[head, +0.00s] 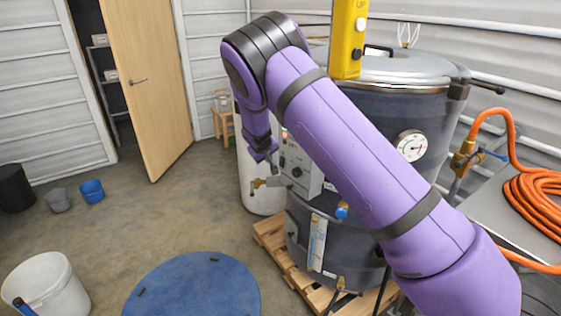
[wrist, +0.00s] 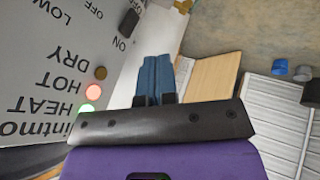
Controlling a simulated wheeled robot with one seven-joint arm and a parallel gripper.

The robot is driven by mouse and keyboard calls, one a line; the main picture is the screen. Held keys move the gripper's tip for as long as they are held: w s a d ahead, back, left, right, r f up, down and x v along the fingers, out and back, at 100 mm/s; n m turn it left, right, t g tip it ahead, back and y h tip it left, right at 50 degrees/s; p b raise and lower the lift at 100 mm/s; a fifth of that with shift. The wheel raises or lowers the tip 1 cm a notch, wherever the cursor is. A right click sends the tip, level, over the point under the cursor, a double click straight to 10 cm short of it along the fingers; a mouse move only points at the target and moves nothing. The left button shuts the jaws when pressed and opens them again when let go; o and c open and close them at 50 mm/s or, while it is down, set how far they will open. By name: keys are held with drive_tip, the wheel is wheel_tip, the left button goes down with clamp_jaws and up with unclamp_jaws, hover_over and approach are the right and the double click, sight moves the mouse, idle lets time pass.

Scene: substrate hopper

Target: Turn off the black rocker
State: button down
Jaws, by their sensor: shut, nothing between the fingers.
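The control panel (head: 299,163) is a light grey box on the front of the dark boiler drum. It fills the left of the wrist view (wrist: 50,50), its lettering upside down. The black rocker (wrist: 128,22) is a small dark block near the panel's edge, beside the ON and OFF lettering. Which side is pressed I cannot tell. In the head view I cannot make it out. My gripper (wrist: 155,80) has its blue-grey fingers together and empty, below and right of the rocker in the wrist view, apart from it. It also shows left of the panel in the head view (head: 261,153).
Green (wrist: 86,108) and pinkish-red (wrist: 93,91) lamps look lit by HEAT and HOT; the amber lamp (wrist: 100,73) by DRY looks dull. The boiler (head: 375,110) stands on a wooden pallet (head: 268,235). A yellow pendant (head: 348,40) hangs above.

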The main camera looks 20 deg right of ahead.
sight(280, 164)
drive_tip(key=w+d+f, duration=0.6)
drive_tip(key=f, duration=0.2)
drive_tip(key=shift+w+d+f, duration=0.15)
drive_tip(key=shift+w+f, duration=0.15)
drive_tip(key=shift+w, duration=0.05)
idle(0.3)
drive_tip(key=shift+w+d+f, duration=0.1)
drive_tip(key=shift+d+f, duration=0.05)
drive_tip(key=shift+d, duration=0.1)
drive_tip(key=shift+r, duration=0.2)
drive_tip(key=shift+d+r, duration=0.1)
drive_tip(key=shift+r, duration=0.6)
